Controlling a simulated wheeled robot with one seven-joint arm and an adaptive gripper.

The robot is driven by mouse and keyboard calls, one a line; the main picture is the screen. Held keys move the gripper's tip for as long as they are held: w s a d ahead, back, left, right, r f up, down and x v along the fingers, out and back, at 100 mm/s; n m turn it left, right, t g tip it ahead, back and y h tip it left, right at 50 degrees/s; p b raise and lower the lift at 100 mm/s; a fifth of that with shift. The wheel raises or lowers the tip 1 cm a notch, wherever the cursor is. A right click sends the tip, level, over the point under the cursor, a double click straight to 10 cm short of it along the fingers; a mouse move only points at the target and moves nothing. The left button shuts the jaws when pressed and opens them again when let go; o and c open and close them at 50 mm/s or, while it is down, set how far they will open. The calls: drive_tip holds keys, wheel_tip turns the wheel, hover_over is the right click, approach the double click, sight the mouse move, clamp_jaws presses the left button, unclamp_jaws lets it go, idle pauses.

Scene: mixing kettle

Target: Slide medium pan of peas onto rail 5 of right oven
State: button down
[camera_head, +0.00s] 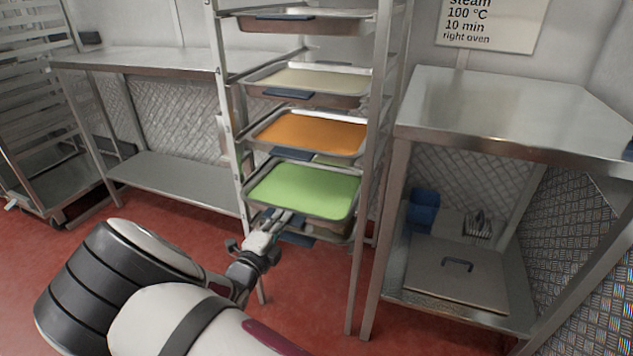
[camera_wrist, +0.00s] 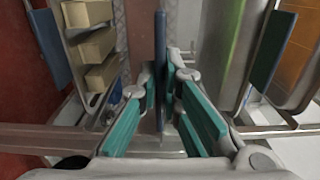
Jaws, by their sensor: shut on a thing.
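The pan of green peas (camera_head: 305,190) sits level on the tall rack, below the orange pan; the green also shows in the wrist view (camera_wrist: 243,45). My gripper (camera_head: 274,222) is at the pan's front from below left. In the wrist view, its teal-padded fingers (camera_wrist: 163,90) are shut on the pan's blue handle (camera_wrist: 160,38), seen edge-on. No oven or oven rail shows.
The rack also holds an orange pan (camera_head: 312,134), a cream pan (camera_head: 315,81) and a top pan (camera_head: 300,20). A lower pan holds beige blocks (camera_wrist: 97,45). Rack posts (camera_head: 374,160) flank the pans. Steel tables stand left (camera_head: 150,60) and right (camera_head: 500,105). Red floor is clear in front.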

drive_tip(key=shift+v, duration=1.25)
drive_tip(key=c, duration=1.7)
unclamp_jaws()
drive_tip(key=shift+o, duration=1.4)
drive_tip(key=shift+s+f, duration=0.1)
drive_tip(key=shift+f, duration=0.1)
drive_tip(key=shift+o, duration=1.1)
drive_tip(key=shift+r, duration=0.1)
